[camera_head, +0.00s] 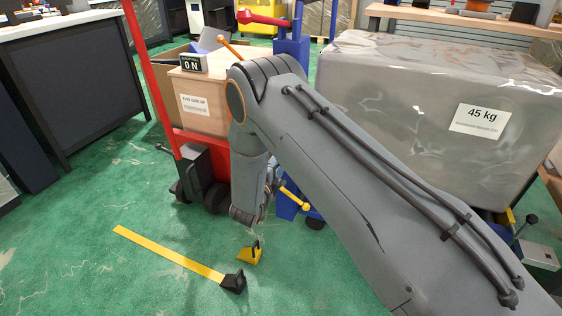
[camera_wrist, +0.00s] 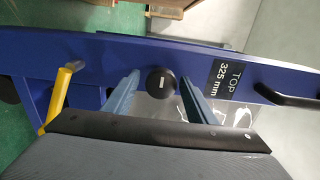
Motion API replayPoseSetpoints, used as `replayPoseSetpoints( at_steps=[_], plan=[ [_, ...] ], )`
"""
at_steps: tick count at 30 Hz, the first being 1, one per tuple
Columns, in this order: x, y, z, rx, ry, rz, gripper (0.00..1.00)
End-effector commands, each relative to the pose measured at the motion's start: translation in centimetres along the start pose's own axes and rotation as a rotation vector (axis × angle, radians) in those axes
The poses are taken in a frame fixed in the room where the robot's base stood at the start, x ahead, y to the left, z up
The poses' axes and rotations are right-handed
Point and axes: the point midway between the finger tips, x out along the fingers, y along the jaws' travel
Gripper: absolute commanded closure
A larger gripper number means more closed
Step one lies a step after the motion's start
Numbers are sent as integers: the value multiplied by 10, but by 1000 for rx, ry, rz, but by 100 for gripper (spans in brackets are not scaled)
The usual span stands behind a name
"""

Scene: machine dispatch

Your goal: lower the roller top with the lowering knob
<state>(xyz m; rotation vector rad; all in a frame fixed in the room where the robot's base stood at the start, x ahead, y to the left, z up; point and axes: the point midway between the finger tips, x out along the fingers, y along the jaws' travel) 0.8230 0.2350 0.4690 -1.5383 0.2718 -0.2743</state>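In the wrist view a round black knob (camera_wrist: 160,82) sits on a blue beam (camera_wrist: 85,72). A black label (camera_wrist: 231,79) to the right of the knob reads "TOP 325 mm". My gripper (camera_wrist: 159,77) is open, one finger on each side of the knob, with small gaps visible. I cannot tell how deep the fingers reach. In the head view my arm hides most of the blue stand (camera_head: 287,207), and the knob is not visible there. The fingers are not clear in that view. I cannot make out the roller top itself.
A yellow lever (camera_wrist: 58,95) and a black handle (camera_wrist: 283,97) stick out beside the beam. A large wrapped block (camera_head: 400,105) marked 45 kg is at the right. A red-framed cart (camera_head: 150,75) with a box (camera_head: 205,103) stands at the left.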

Motion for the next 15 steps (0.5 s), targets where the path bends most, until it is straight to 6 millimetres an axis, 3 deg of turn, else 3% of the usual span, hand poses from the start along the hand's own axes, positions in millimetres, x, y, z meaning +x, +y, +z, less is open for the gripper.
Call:
replayPoseSetpoints(
  at_steps=[8, 15],
  plan=[
    [-3, 0, 0, -1, -1, 0, 49],
    [-35, -1, 1, -2, -3, 1, 49]
  ],
)
